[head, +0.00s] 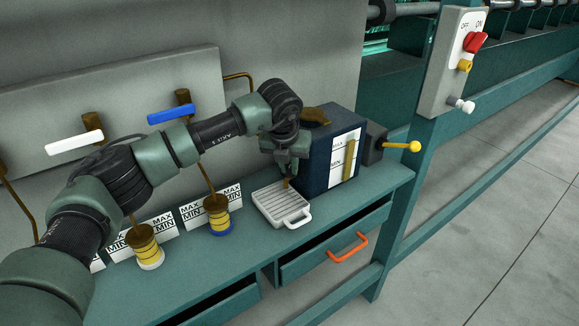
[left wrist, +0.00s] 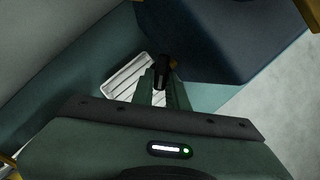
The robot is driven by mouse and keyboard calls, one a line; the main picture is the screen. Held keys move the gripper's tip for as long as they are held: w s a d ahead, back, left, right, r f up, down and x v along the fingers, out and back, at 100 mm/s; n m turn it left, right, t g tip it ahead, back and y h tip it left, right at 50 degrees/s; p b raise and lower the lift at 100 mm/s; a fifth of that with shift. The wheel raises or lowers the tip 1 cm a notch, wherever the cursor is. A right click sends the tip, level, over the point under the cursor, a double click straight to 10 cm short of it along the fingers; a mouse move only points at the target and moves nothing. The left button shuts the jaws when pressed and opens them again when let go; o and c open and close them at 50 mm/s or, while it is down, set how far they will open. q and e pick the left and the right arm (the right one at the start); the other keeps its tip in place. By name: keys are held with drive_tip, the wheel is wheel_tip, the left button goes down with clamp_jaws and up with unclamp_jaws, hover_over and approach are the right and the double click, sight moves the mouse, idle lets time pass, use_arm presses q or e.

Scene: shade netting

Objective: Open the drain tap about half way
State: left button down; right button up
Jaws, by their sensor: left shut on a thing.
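The drain tap is mostly hidden by my left gripper. A small brown part of it (head: 287,182) shows below the fingers, low at the left side of the dark blue tank (head: 317,177). My left gripper (head: 289,170) points down there, above the white slatted tray (head: 297,223), and is shut on the tap. In the left wrist view a dark piece (left wrist: 162,70) stands between the fingertips (left wrist: 163,84), beside the blue tank (left wrist: 215,38). How far the tap is turned cannot be told. My right gripper is not in view.
A yellow ball-ended lever (head: 413,147) sticks out right of the tank. Two yellow-banded spools (head: 146,252) (head: 217,216) stand on the green shelf left of the tray. A drawer with an orange handle (head: 347,248) is below. White (head: 74,143) and blue (head: 171,114) levers are behind my arm.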

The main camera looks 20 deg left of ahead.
use_arm(q)
drive_tip(key=shift+a+f+m+h+b, duration=0.2)
drive_tip(key=shift+m+h+b, duration=0.2)
drive_tip(key=shift+m+b, duration=0.55)
drive_tip(key=shift+w+a+r+m+h+b, duration=0.1)
drive_tip(key=shift+m+h+b, duration=0.3)
drive_tip(key=shift+m, duration=0.45)
drive_tip(key=shift+a+r+m+h+b, duration=0.15)
drive_tip(key=shift+m+h+b, duration=0.2)
drive_tip(key=shift+m, duration=0.75)
drive_tip(key=shift+w+a+m+g+h, duration=0.15)
drive_tip(key=shift+m+g+h, duration=0.2)
drive_tip(key=shift+m, duration=0.75)
drive_tip(key=shift+r, duration=0.1)
drive_tip(key=c, duration=1.4)
unclamp_jaws()
